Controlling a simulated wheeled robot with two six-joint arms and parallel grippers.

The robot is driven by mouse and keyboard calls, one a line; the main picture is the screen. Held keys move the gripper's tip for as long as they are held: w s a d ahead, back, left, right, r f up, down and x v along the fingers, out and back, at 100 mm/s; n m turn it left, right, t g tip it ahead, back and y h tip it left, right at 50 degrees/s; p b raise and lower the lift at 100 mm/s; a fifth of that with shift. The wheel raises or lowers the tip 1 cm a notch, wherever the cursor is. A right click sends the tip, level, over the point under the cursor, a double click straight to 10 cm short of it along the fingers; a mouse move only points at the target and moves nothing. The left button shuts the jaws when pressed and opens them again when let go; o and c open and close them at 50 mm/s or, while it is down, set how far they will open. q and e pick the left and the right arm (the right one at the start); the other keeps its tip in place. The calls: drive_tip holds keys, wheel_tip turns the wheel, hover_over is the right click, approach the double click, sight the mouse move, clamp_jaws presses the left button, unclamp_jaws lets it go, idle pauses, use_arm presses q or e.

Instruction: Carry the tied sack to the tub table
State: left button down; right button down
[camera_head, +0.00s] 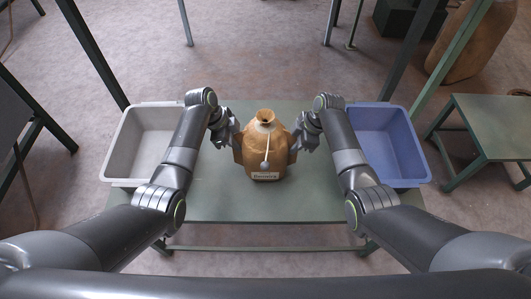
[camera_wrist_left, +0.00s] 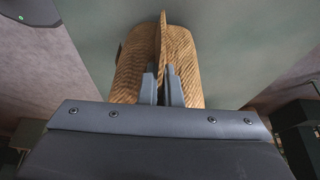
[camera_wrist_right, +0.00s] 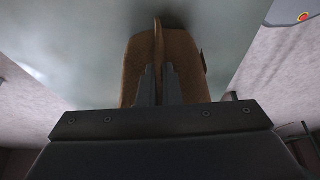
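The tied sack (camera_head: 265,150) is brown, upright, with a gathered neck, a pale tie and a small white label at its foot. It is at the middle of the green table (camera_head: 215,205) between two tubs; I cannot tell whether it rests fully on the top. My left gripper (camera_head: 234,138) is at its left side, its fingers closed on the side flap (camera_wrist_left: 161,45). My right gripper (camera_head: 297,141) is at its right side, its fingers closed on the opposite flap (camera_wrist_right: 158,42). The sack's underside is hidden.
A grey tub (camera_head: 117,167) stands left on the table and a blue tub (camera_head: 410,165) right, both looking empty. Another green table (camera_head: 495,125) stands at the right. Green posts (camera_head: 90,50) rise near the table. A large brown sack (camera_head: 465,45) is at the back right.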

use_arm(q)
drive_tip(key=shift+d+f+b, duration=0.45)
drive_tip(key=shift+d+b, duration=0.05)
drive_tip(key=shift+d, duration=0.05)
use_arm(e)
drive_tip(key=shift+w+a+f, duration=0.1)
drive_tip(key=shift+a+f, duration=0.3)
drive_tip(key=shift+a, duration=0.05)
use_arm(q)
drive_tip(key=c, duration=2.1)
unclamp_jaws()
drive_tip(key=shift+s+f, duration=0.1)
drive_tip(key=shift+f, duration=0.05)
use_arm(e)
drive_tip(key=c, duration=2.1)
unclamp_jaws()
drive_tip(key=shift+f, duration=0.15)
use_arm(q)
drive_tip(key=o, duration=0.5)
use_arm(e)
drive_tip(key=o, duration=0.5)
use_arm(q)
drive_tip(key=o, duration=0.8)
drive_tip(key=v, duration=1.2)
drive_tip(key=shift+a, duration=0.4)
use_arm(e)
drive_tip(key=shift+s+d, duration=0.2)
drive_tip(key=shift+d, duration=0.05)
drive_tip(key=o, duration=0.8)
